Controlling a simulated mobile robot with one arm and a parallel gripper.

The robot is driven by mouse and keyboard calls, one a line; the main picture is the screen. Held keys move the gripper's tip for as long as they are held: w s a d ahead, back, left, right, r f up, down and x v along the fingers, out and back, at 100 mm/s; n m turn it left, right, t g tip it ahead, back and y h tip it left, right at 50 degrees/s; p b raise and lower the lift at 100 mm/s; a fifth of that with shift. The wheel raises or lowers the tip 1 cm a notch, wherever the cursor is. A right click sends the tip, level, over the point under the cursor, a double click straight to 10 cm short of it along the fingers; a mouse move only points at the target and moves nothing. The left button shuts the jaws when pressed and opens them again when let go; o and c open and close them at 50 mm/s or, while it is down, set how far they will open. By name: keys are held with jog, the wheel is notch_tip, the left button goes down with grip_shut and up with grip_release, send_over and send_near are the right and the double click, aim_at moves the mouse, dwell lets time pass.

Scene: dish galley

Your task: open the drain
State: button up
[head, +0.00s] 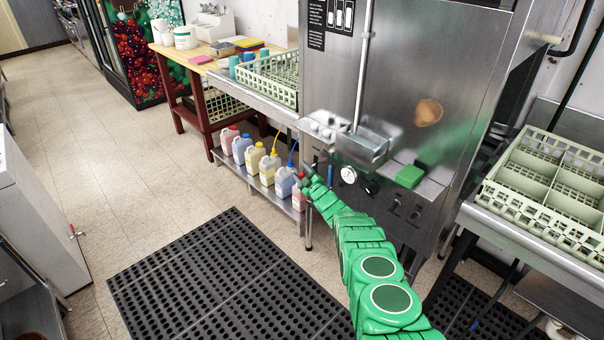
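The steel dish machine (395,85) stands right of centre in the head view. Its lower front carries a round white gauge (348,174), dark knobs and a small upright blue part (330,174) left of the gauge. I cannot tell which part, if any, works the drain. My green arm reaches up from the bottom right. My gripper (305,181) is at the machine's lower left, just left of the blue part and in front of the bottle shelf. It is small and dark here, and I cannot tell whether it is open or touches anything.
Several chemical bottles (240,148) stand on a low shelf left of the machine, some with tubes. Dish racks stand on the left counter (262,103) and right counter (545,262). A black mat (215,285) covers the floor; open tiles lie left.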

jog(key=shift+d, duration=0.1)
jog(key=shift+s+d+r, duration=0.1)
jog(key=shift+s+d, duration=0.2)
jog(key=shift+s, duration=0.2)
jog(key=v, duration=0.6)
jog(key=shift+s+f, duration=0.2)
jog(key=shift+f, duration=0.05)
jog(key=shift+d, duration=0.15)
dwell(0.3)
